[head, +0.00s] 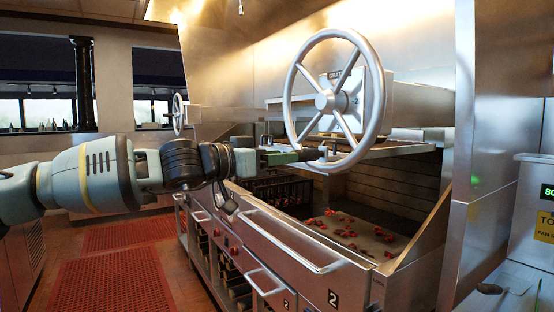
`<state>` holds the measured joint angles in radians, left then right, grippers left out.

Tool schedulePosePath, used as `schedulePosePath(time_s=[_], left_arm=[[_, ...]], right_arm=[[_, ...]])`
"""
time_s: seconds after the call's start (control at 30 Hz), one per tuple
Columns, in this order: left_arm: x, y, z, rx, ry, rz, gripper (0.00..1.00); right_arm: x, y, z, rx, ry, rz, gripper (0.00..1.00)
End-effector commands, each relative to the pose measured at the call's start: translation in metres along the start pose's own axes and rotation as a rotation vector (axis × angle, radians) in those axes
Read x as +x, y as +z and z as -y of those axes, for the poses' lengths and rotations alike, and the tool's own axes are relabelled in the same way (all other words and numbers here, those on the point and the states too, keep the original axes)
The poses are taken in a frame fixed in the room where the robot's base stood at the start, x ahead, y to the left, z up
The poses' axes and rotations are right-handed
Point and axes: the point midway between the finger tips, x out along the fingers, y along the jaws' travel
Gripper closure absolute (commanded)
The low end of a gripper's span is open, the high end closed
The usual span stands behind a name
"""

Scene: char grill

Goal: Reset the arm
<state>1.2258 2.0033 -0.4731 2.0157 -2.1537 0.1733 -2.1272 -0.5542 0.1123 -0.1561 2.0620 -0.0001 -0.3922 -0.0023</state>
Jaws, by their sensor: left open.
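My left arm (90,177) reaches in from the left, stretched out level in front of the char grill. My left gripper (314,154) is open at the lower rim of the large silver handwheel (334,102). Its fingertips overlap the rim in the picture; I cannot tell whether they touch it. No held object shows in it. My right gripper is out of view.
The grill's raised grate (375,151) hangs over a firebox with red embers (345,233). Metal handles (290,240) stick out along the front. A steel panel (500,130) stands at right. Red floor mats (115,280) lie clear at left.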

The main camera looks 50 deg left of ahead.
Motion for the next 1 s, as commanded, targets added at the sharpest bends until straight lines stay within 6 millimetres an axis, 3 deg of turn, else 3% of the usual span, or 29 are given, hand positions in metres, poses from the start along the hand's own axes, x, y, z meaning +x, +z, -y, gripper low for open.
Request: schedulePosePath(time_s=[0.43,0.57,0.67,0.77,1.0], left_arm=[[0.001,0.001,0.0,-0.002,0.002,0.001,0.53],[0.009,0.016,-0.007,-0.079,0.029,0.024,0.53],[0.025,0.048,-0.02,-0.249,0.081,0.073,0.53],[0.043,0.096,-0.042,-0.529,0.144,0.154,0.53],[0.063,0.235,-0.108,-1.454,0.197,0.415,0.53]], right_arm=[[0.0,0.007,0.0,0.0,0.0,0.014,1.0],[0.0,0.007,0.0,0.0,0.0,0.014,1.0],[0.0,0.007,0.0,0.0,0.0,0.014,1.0],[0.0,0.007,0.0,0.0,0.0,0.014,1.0],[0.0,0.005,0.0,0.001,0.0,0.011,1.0]])
